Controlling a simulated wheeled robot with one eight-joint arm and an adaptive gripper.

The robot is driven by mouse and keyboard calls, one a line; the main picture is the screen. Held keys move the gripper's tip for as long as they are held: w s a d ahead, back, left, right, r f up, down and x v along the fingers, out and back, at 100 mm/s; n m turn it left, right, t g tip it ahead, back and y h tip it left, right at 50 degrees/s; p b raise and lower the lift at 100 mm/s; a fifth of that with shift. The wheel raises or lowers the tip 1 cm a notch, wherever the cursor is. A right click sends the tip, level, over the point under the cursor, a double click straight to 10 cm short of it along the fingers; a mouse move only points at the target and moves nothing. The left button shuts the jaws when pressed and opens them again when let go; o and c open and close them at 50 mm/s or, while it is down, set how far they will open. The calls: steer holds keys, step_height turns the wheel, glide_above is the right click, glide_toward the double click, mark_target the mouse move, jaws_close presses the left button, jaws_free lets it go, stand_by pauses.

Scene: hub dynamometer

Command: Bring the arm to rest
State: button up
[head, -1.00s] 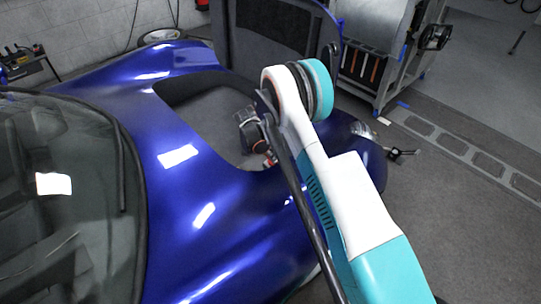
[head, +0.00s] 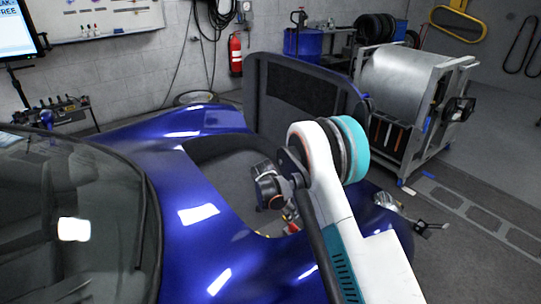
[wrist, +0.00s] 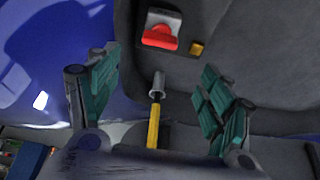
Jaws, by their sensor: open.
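My gripper (wrist: 158,100) shows in the wrist view with its two green-padded fingers spread wide apart. A yellow-handled piece with a grey metal tip (wrist: 157,85) shows between the fingers, touching neither pad as far as I can see; its lower end is hidden by my wrist. Beyond the fingers, a red switch-like part on a grey base (wrist: 160,31) and a small amber block (wrist: 196,48) sit on a dark grey surface. In the head view my white and teal arm (head: 350,215) reaches over the open front bay of the blue car (head: 175,215); my fingers cannot be made out there.
The bay's dark rim and the raised dark panel (head: 295,90) stand close behind my arm. A large metal drum in a frame (head: 400,85) stands at the back right. A cluttered bench (head: 55,110) is at the left. The floor at the right is mostly clear.

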steer(key=s+d+r+n+t+y, duration=0.1)
steer(key=s+d+r+n, duration=0.1)
steer(key=s+r, duration=0.5)
steer(key=s+d+r+n, duration=0.2)
steer(key=r, duration=1)
steer(key=s+d+r+n+t+y, duration=0.1)
steer(key=s+r+n, duration=0.1)
steer(key=s+r, duration=0.5)
steer(key=s+d+r+n+t+y, duration=0.1)
steer(key=s+r+n, duration=0.2)
steer(key=s, duration=0.9)
steer(key=s+d+r+n+t, duration=0.2)
steer(key=s+r, duration=0.2)
steer(key=s, duration=0.8)
steer(key=shift+s+n+y, duration=0.15)
steer(key=shift+n+y, duration=0.25)
